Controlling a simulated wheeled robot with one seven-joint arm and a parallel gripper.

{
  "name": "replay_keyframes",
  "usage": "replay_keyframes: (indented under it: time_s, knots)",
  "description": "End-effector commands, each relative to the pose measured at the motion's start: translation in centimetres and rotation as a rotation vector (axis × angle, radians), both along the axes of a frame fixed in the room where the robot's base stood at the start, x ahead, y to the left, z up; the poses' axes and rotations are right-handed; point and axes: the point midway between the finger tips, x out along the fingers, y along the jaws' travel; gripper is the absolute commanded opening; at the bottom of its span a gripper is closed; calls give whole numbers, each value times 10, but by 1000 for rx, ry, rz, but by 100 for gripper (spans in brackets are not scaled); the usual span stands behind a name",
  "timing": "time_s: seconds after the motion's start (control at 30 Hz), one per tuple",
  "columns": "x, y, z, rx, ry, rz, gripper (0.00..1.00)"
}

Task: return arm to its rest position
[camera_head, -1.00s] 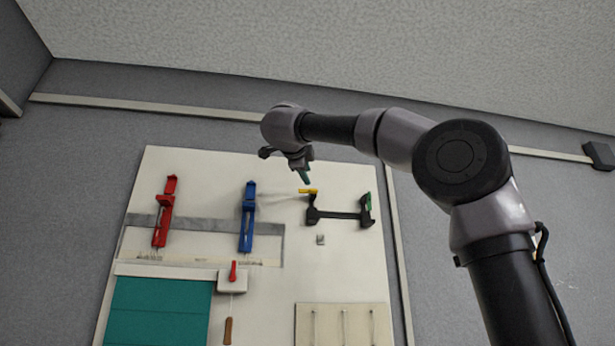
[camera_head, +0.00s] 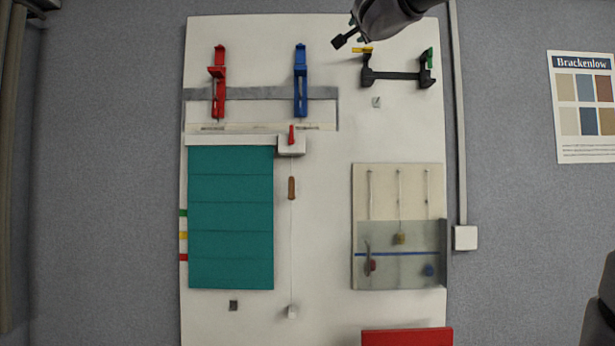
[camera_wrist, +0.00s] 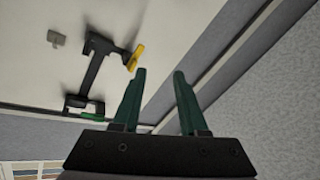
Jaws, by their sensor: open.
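My gripper (camera_wrist: 160,72) is open, with two dark green fingers apart and nothing between them in the wrist view. The bracket also shows in the wrist view (camera_wrist: 93,70), left of the fingers. It has a yellow end piece (camera_wrist: 136,57) close to the left finger in the picture; I cannot tell whether they touch. Its other end has a green piece (camera_wrist: 93,116).
The board carries a red slider (camera_head: 219,85), a blue slider (camera_head: 300,85), a teal blind (camera_head: 230,220), a hanging cord with a wooden handle (camera_head: 291,188) and a panel with a grey pocket (camera_head: 400,270). A poster (camera_head: 585,105) hangs at right. Bare grey wall lies either side.

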Motion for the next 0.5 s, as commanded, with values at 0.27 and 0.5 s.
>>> replay_keyframes:
  time_s: [0.27,0.5]
  knots:
    - [-34,-19,-197,-428,380,205,42]
    - [-98,-68,-362,-578,796,293,42]
